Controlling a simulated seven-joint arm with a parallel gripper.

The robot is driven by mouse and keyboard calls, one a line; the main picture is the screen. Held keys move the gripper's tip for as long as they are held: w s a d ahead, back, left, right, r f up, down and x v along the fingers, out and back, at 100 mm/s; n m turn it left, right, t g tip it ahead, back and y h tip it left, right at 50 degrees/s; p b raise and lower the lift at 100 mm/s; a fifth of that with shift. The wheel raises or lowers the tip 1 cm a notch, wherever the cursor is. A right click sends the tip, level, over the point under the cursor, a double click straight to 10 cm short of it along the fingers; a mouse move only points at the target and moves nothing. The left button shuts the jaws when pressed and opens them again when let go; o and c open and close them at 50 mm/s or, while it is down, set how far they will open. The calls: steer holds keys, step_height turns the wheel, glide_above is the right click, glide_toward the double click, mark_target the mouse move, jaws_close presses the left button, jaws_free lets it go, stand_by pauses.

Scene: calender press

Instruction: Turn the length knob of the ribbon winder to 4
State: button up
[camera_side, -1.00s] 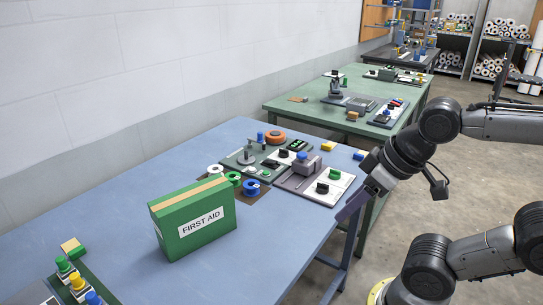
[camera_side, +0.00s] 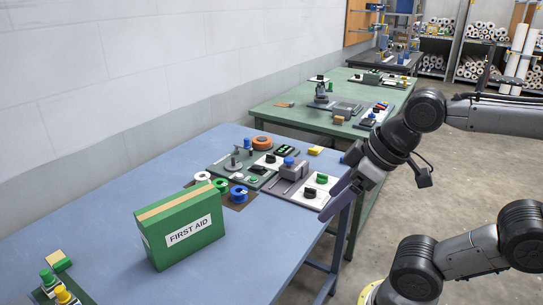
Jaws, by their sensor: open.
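The ribbon winder appears to be the group of plates on the blue table's right part. It includes a grey-green plate with a spindle (camera_side: 235,160), a grey block with a blue top (camera_side: 290,170), and white panels. One black knob (camera_side: 270,158) sits on the rear white panel. Another black knob (camera_side: 309,192) and a green knob (camera_side: 321,178) sit on the front white panel. I cannot tell which is the length knob, and no scale figures are readable. My gripper (camera_side: 327,216) is open, pointing down-left beside the front panel's right edge, apart from the knobs.
A green first aid box (camera_side: 165,241) stands on the blue table (camera_side: 110,205), left of the winder. Colored buttons (camera_side: 63,295) are at the near left. A green table (camera_side: 285,112) stands behind. The blue table's middle is largely clear.

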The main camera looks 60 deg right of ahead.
steer(key=w+d+r+n, duration=0.1)
steer(key=w+d+r, duration=0.2)
steer(key=w+r, duration=0.55)
steer(key=w+d+r+n, duration=0.1)
steer(key=w+d+r, duration=0.3)
steer(key=w, duration=0.8)
steer(key=m+g, duration=0.2)
steer(key=m, duration=0.2)
glide_above(272, 156)
steer(key=s, duration=0.5)
step_height(272, 156, down, 20)
steer(key=shift+t, duration=0.3)
steer(key=x, duration=1.3)
steer(key=shift+d+f, duration=0.3)
steer(key=shift+f, duration=0.1)
jaws_close()
